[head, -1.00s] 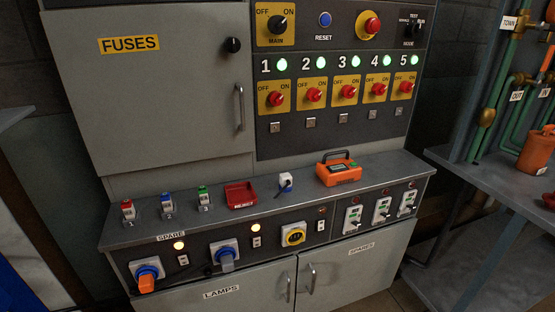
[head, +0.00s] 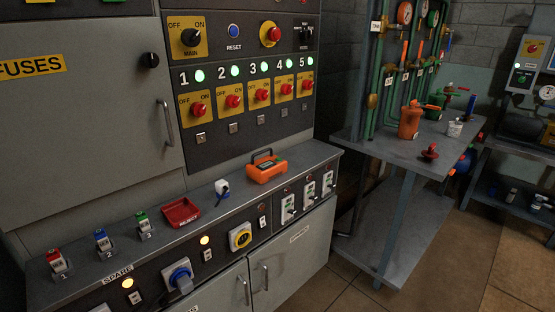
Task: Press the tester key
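The tester is an orange box (head: 267,169) with a black carrying handle, standing on the grey shelf (head: 225,183) below the switch panel. Its key is too small to make out in the head view. My gripper is not in view, so its state and its place relative to the tester are hidden.
A red reject tray (head: 181,212) and a white plug (head: 222,188) sit left of the tester. Red, blue and green numbered items (head: 101,241) stand further left. A grey bench (head: 425,148) with an orange container (head: 410,121) stands right. Tiled floor (head: 480,250) is clear at lower right.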

